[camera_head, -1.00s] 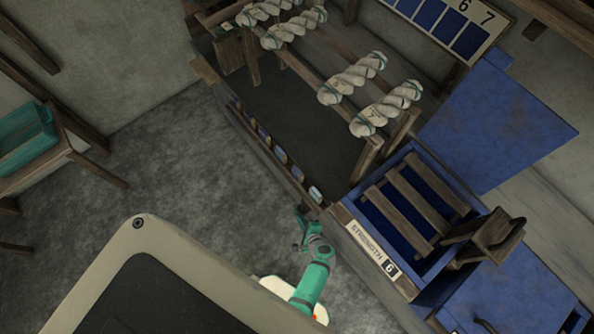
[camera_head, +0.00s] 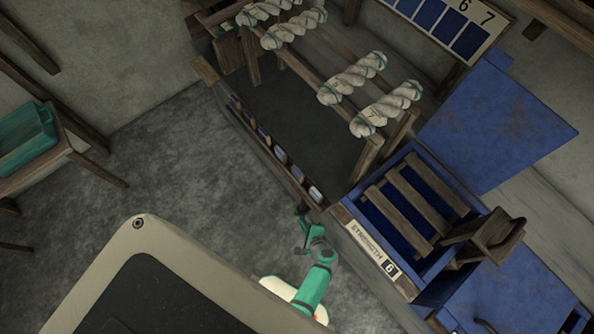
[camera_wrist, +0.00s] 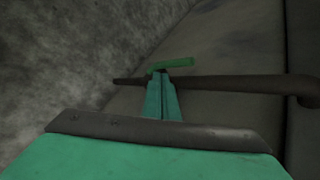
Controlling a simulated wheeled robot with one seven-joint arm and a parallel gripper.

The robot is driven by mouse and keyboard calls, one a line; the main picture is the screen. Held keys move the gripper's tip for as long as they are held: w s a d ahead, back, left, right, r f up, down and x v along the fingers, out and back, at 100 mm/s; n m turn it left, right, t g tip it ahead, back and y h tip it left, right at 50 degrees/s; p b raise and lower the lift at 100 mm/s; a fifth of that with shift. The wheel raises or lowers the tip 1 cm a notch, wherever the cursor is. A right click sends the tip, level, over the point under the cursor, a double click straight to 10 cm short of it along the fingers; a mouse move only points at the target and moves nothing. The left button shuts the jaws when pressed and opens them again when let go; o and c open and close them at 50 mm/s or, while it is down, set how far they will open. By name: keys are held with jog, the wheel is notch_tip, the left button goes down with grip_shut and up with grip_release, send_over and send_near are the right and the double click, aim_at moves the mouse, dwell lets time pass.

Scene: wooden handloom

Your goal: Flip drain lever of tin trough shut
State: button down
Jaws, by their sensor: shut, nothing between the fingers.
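In the wrist view a green lever (camera_wrist: 174,64) lies across a dark pipe (camera_wrist: 235,86), its handle pointing right and slightly up. My gripper (camera_wrist: 161,80) is shut and empty. Its green fingertips overlap the pipe in the picture, just below the lever's left end. I cannot tell whether they touch the lever. In the head view my gripper (camera_head: 302,212) is small, beside the low front of the wooden frame; the lever cannot be made out there. I cannot identify the tin trough for certain; a grey surface (camera_wrist: 235,45) stands behind the pipe.
A blue box with wooden slats (camera_head: 410,208) and a "STRENGTH 6" label stands right of my arm. Twisted skeins (camera_head: 385,108) hang on rails above the wooden frame (camera_head: 268,150). Open grey floor (camera_head: 165,165) lies to the left.

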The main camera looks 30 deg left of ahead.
jog(key=shift+s+d+f, duration=0.1)
jog(key=shift+s+d, duration=0.2)
jog(key=shift+d, duration=0.45)
jog(key=shift+s+d, duration=0.35)
jog(key=shift+d, duration=0.45)
jog(key=shift+s+d+f, duration=0.1)
jog(key=shift+s+d, duration=0.2)
jog(key=shift+d, duration=0.45)
